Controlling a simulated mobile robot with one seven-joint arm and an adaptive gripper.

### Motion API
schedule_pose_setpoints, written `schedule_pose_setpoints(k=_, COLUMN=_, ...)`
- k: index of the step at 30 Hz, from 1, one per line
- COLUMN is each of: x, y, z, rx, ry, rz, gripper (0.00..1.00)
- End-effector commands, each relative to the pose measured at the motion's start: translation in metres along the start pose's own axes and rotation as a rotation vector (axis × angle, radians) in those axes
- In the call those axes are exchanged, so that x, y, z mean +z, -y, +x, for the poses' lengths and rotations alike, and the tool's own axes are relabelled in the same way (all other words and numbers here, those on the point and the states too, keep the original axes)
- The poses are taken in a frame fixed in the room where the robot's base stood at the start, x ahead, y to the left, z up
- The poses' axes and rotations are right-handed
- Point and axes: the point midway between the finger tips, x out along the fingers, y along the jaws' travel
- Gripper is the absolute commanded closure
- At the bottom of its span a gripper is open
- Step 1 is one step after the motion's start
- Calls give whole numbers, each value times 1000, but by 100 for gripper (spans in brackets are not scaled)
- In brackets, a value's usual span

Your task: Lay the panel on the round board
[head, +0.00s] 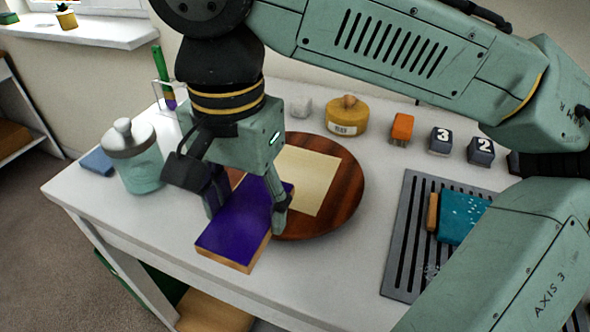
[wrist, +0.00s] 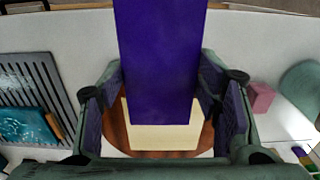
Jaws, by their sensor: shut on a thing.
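My gripper (head: 246,206) is shut on a purple-topped panel (head: 232,228) with pale wooden sides, one finger along each long side. In the wrist view the panel (wrist: 160,60) runs between the fingers. The round board (head: 347,184) is dark red-brown wood and lies on the white table. A cream square sheet (head: 315,178) lies on it. In the head view the panel overlaps the board's front-left part and reaches out toward the table's front edge. The gap between panel and board is hard to judge. My gripper hides the board's left part.
A grey slatted rack (head: 398,235) with a teal panel (head: 463,220) stands to the right. A glass jar (head: 140,165) and blue block (head: 97,162) stand left. A labelled tan pot (head: 346,120), orange block (head: 402,127) and numbered blocks (head: 440,141) line the back.

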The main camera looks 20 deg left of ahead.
Motion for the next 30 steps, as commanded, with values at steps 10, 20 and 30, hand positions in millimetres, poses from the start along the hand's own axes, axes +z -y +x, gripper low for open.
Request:
schedule_pose_setpoints(k=10, x=-89, y=5, z=4, rx=-1, ry=6, rz=6, gripper=77)
schedule_pose_setpoints(k=20, x=-138, y=8, z=12, rx=0, ry=2, rz=3, gripper=77)
schedule_pose_setpoints(k=30, x=-151, y=8, z=44, rx=1, ry=1, rz=3, gripper=77)
